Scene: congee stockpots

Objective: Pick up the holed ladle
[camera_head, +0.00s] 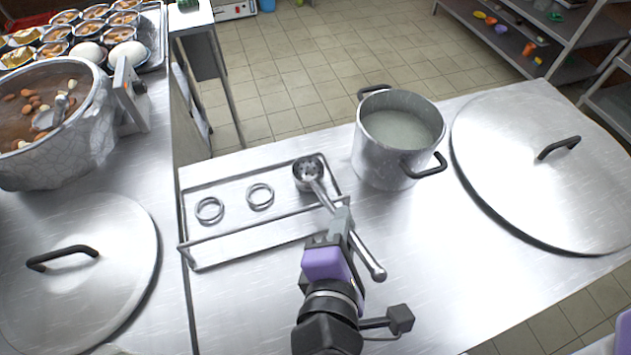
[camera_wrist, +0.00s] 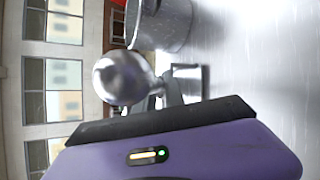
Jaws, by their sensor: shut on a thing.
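The holed ladle (camera_head: 308,170) is metal, with a perforated bowl at the right end of the wire rack (camera_head: 215,250) and a long handle running down and right to a rounded end. My gripper (camera_head: 341,218) is shut on the handle, partly hiding it. I cannot tell whether the bowl touches the rack or hangs just above it. In the wrist view, a shiny round part of the ladle (camera_wrist: 122,78) shows beyond the dark gripper edge; the fingertips are not clear there.
Two metal rings (camera_head: 210,210) (camera_head: 260,196) sit in the rack. A pot of pale liquid (camera_head: 385,160) stands right of it. Large lids lie at the right (camera_head: 520,190) and left (camera_head: 110,230). A big pot (camera_head: 60,155) with brown contents stands far left. The counter's front middle is clear.

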